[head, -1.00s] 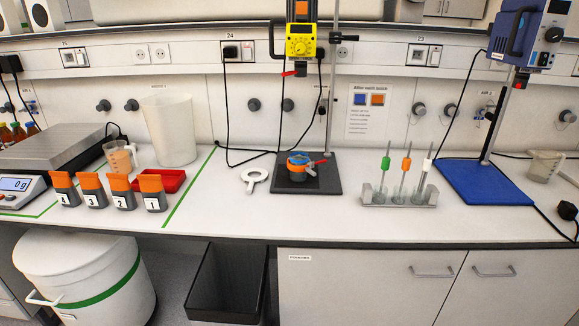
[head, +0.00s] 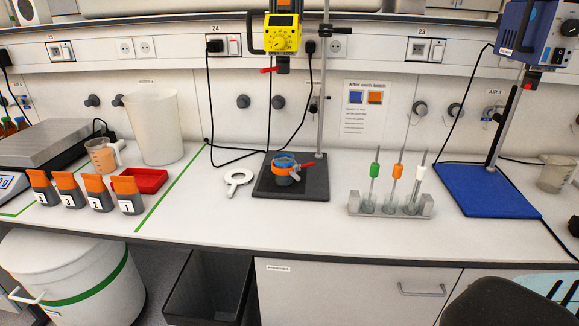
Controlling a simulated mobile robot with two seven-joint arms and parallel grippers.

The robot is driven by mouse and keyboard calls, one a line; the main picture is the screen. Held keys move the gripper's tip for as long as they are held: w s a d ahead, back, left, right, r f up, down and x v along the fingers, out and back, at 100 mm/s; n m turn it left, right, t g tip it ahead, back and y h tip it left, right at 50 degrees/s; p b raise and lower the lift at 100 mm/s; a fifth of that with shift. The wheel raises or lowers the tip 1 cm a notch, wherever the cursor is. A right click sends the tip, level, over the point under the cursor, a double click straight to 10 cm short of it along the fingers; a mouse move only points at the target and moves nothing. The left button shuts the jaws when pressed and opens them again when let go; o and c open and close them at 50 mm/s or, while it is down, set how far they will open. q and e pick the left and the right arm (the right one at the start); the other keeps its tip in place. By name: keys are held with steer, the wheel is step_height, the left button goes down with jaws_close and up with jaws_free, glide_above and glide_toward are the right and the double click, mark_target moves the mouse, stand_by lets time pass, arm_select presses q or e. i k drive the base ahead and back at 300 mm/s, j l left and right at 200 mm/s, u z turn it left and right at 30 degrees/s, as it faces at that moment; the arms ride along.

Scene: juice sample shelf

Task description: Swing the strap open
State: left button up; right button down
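A small dark cup (head: 283,180) with a blue rim and an orange band stands on the black base plate (head: 300,192) of the stand under the yellow stirrer. A grey clamp or strap piece with a red lever (head: 307,165) sits against the cup's right side. The cup's band and this fitting are too small to tell whether the strap is closed or open. The yellow stirrer head (head: 283,33) hangs on the stand well above the cup.
A white ring-shaped piece (head: 238,178) lies left of the base plate. A rack (head: 390,206) with several rods stands to its right. Several orange-lidded containers (head: 98,193) stand at left. A dark rounded shape (head: 500,304) shows at the lower right. The front bench middle is clear.

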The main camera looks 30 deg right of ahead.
mark_target(292, 171)
steer(key=l+u, duration=0.35)
steer(key=l, duration=0.55)
steer(key=k+l, duration=0.1)
steer(key=l, duration=0.35)
steer(key=l+u, duration=0.1)
steer(key=l, duration=0.35)
steer(key=k, duration=0.05)
